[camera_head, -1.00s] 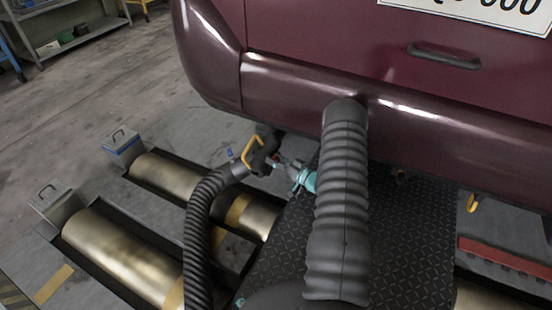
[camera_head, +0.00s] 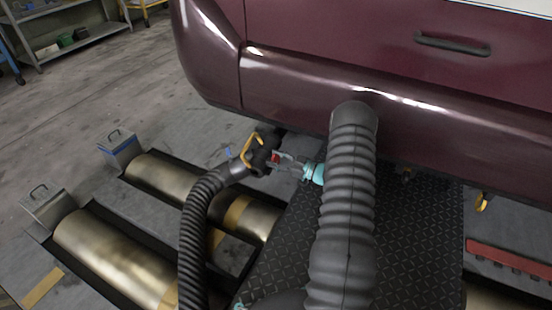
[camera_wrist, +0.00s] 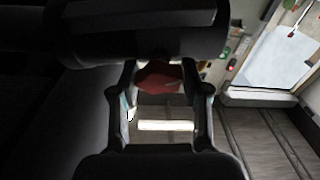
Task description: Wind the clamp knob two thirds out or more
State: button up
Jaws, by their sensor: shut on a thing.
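The clamp knob is a small red piece (camera_head: 275,157) on the black nozzle (camera_head: 261,158) at the end of the ribbed extraction hose (camera_head: 199,215). The nozzle has a yellow handle (camera_head: 249,150) and sits under the car's rear bumper. My gripper (camera_head: 279,160) reaches the knob from the right and is shut on it; its teal wrist ring shows just behind. In the wrist view the red knob (camera_wrist: 160,76) lies between the fingers of my gripper (camera_wrist: 160,88). The black body above hides part of the knob, and its thread is not visible.
The maroon bumper (camera_head: 290,88) hangs close above my gripper. Brass rollers (camera_head: 115,255) lie in the floor at left, with grey boxes (camera_head: 120,150) at their ends. A yellow hook (camera_head: 482,203) hangs under the car at right. Open floor lies at far left.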

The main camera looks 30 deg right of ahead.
jog(key=shift+d+n, duration=0.1)
jog(key=shift+n, duration=0.6)
jog(key=shift+g+y, duration=0.3)
jog(key=shift+g, duration=0.1)
jog(key=o, duration=1.2)
jog(key=shift+c, duration=0.2)
jog(key=v, duration=1.2)
